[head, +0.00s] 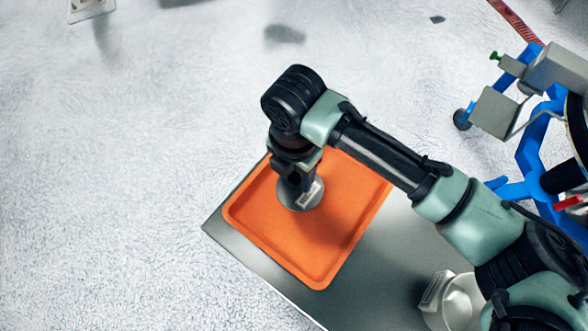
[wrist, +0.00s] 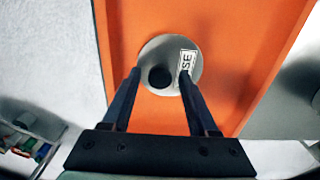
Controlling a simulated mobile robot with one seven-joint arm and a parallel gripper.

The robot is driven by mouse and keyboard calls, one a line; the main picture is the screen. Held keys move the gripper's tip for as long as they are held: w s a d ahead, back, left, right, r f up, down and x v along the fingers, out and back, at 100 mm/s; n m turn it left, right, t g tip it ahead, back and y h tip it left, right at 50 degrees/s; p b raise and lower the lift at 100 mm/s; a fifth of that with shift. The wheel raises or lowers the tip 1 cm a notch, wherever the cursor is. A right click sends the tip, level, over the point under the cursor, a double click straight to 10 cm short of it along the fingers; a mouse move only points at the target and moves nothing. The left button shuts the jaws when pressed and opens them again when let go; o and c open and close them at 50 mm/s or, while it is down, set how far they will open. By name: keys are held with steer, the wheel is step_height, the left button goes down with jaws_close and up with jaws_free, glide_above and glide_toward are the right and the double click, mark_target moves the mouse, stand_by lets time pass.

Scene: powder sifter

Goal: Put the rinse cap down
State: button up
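The rinse cap (wrist: 179,88) is a round grey disc with a dark round spot in its middle and a white label whose letters "SE" show. It lies on the orange tray (head: 347,229), and it also shows in the head view (head: 301,206) under my gripper (head: 297,190). The right fingertip overlaps the label's edge. Finger contact with the cap cannot be told.
The tray lies on a grey metal table (head: 375,285). A pale round container with a label (head: 460,300) stands at the lower right, partly hidden by my arm. A blue-framed machine (head: 535,140) stands at the right. Much of the tray is bare.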

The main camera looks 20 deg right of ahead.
mark_target(294, 177)
step_height(294, 177, up, 12)
steer(key=shift+r+p, duration=0.15)
steer(key=shift+p, duration=0.2)
stand_by(0.4)
steer(key=w+a+r+m+t+y, duration=0.2)
steer(key=w+a+r+t, duration=0.2)
steer(key=w+a+r, duration=0.3)
steer(key=w+a+r+m+t+y, duration=0.1)
steer(key=w+a+r+t+y, duration=0.3)
steer(key=a+r, duration=0.5)
steer(key=w+a+r+m+t+y, duration=0.1)
steer(key=a+r+m+t, duration=0.15)
steer(key=r, duration=0.45)
steer(key=w+a+r+m+t+y, duration=0.1)
steer(key=a+r+t, duration=0.25)
steer(key=r, duration=0.35)
steer(key=s+d+r+m+t, duration=0.3)
steer(key=r+m+t, duration=0.2)
steer(key=r, duration=0.2)
steer(key=s+d+r+m+t, duration=0.3)
steer(key=d+r+m+t, duration=0.15)
steer(key=r, duration=0.25)
steer(key=s+d+r+m+t+h, duration=0.2)
steer(key=s+d+m+t+h, duration=0.2)
steer(key=m+h, duration=0.4)
steer(key=shift+s+d+r+m, duration=0.4)
steer(key=shift+s+d, duration=0.15)
steer(key=shift+d, duration=0.45)
